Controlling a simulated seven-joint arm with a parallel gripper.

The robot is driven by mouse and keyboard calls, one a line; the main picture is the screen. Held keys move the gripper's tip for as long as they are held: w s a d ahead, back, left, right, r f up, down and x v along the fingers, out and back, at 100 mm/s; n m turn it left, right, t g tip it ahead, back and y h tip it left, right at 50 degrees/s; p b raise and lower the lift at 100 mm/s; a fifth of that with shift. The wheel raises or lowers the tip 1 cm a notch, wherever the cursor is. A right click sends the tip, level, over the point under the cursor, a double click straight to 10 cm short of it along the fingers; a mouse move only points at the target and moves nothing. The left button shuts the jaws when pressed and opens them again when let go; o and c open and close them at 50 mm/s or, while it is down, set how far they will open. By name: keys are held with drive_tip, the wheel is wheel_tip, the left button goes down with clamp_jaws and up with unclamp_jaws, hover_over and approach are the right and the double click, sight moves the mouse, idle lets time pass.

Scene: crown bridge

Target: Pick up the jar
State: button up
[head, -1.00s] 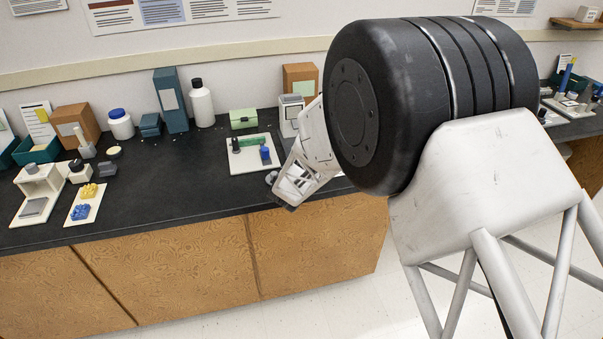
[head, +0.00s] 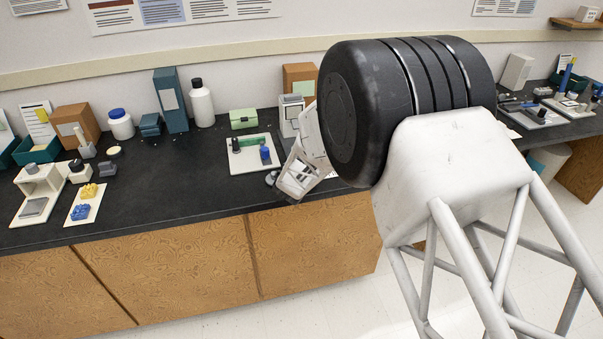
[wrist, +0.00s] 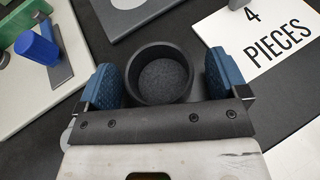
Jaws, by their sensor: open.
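A dark, round, open-topped jar (wrist: 161,99) stands on the black counter in the wrist view. Its inside shows a speckled dark floor. My gripper (wrist: 158,77) is open, with one blue ridged finger pad on each side of the jar. The left pad is very near the jar's wall, and a narrow gap shows on the right. In the head view my gripper is low over the counter's front edge, and my own arm hides part of that area. I cannot make out the jar clearly there.
A pale board (head: 243,163) with a green part and a blue piece (head: 265,154) lies left of my gripper. A white card reading "4 PIECES" (wrist: 270,38) lies right of the jar. A grey plate (wrist: 128,14) is behind it. The counter's left-middle (head: 170,180) is clear.

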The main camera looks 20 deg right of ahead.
drive_tip(key=c, duration=1.2)
drive_tip(key=shift+r, duration=0.1)
drive_tip(key=shift+r, duration=0.7)
wheel_tip(320, 180, up, 2)
drive_tip(key=shift+r, duration=0.15)
drive_tip(key=s, duration=1)
drive_tip(key=s+a+r, duration=0.1)
drive_tip(key=s, duration=0.5)
drive_tip(key=shift+r, duration=0.1)
